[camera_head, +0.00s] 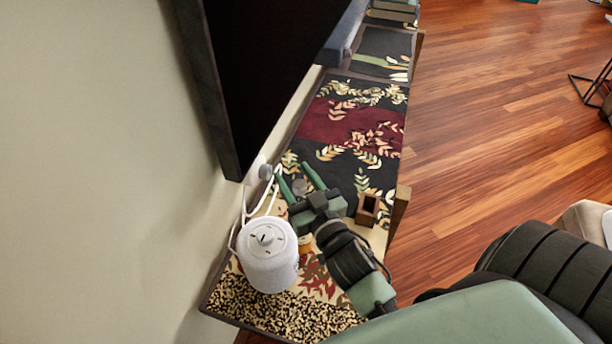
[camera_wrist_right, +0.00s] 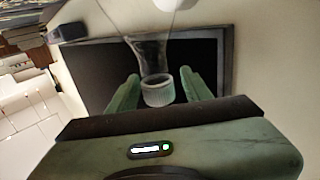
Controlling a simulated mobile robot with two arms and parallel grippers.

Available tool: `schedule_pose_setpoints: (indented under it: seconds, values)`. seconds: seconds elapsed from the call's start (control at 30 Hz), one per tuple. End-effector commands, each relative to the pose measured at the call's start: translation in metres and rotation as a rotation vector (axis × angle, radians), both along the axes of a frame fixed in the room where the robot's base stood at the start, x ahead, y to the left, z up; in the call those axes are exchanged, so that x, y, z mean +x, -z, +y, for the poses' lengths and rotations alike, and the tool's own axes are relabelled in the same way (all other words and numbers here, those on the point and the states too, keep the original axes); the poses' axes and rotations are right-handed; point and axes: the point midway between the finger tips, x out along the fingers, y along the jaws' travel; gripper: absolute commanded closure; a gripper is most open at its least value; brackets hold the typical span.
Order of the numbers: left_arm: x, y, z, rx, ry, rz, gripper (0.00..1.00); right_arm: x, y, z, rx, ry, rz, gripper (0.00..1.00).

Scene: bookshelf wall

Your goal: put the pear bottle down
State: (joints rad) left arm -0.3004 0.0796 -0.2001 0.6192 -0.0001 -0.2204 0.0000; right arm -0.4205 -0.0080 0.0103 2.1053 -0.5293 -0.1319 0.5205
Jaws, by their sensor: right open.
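The pear bottle is a clear glass bottle with a grey ribbed cap (camera_wrist_right: 158,92), seen between my right gripper's fingers in the right wrist view. There its cap sits near the fingers with gaps at the sides. In the head view a small greyish patch between the fingers (camera_head: 302,187) looks like the bottle, mostly hidden by my gripper. My right gripper (camera_head: 293,172) is open around it, over the patterned shelf top (camera_head: 352,122). It also shows in the wrist view (camera_wrist_right: 160,77). I cannot tell whether the bottle's base rests on the shelf. My left gripper is not in view.
A white round appliance (camera_head: 268,258) with a white cord stands left of my right gripper. A small brown open box (camera_head: 367,208) stands to its right, near the shelf edge. A dark screen (camera_head: 262,70) hangs over the wall side. The shelf top beyond is largely clear.

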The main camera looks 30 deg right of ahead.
Motion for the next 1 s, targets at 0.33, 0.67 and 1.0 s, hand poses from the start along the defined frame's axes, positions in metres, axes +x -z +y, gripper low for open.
schedule_pose_setpoints:
  seconds: [0.33,0.67,1.0]
  values:
    - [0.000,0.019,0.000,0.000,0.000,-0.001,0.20,-0.073,0.006,0.005,0.002,0.003,0.007,0.51]
    - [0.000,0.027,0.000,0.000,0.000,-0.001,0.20,-0.112,0.002,0.008,0.001,0.003,0.003,0.51]
    - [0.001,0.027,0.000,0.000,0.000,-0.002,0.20,-0.114,0.000,0.009,0.000,0.002,0.001,0.51]
